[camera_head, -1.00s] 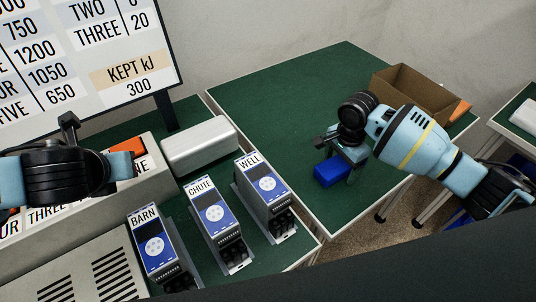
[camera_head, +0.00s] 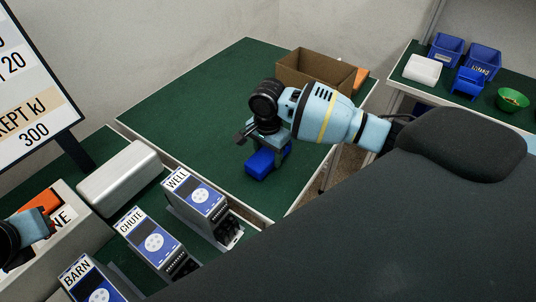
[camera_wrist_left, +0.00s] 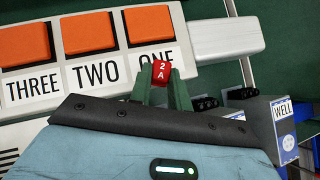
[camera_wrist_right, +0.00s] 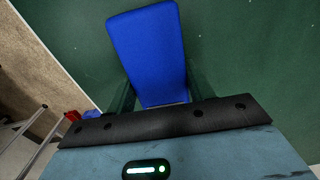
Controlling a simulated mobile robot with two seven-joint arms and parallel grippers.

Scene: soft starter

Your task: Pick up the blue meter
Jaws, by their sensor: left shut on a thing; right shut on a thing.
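The blue meter (camera_head: 260,163) is a plain blue block at the near part of the far green table. My right gripper (camera_head: 270,145) is shut on it from above. In the right wrist view the blue meter (camera_wrist_right: 150,50) sticks out from between the fingers over green tabletop; I cannot tell whether it touches the table. My left gripper (camera_wrist_left: 162,88) is shut on a small red block (camera_wrist_left: 161,71) marked "2 A", near the orange buttons. In the head view only part of my left wrist shows at the left edge.
An open cardboard box (camera_head: 316,68) stands at the far table's back right. Starters labelled WELL (camera_head: 197,195), CHUTE (camera_head: 148,237) and BARN (camera_head: 92,282) stand on the near bench. Blue bins (camera_head: 483,61) and a green bowl (camera_head: 512,99) are on the right table. The far table's left half is clear.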

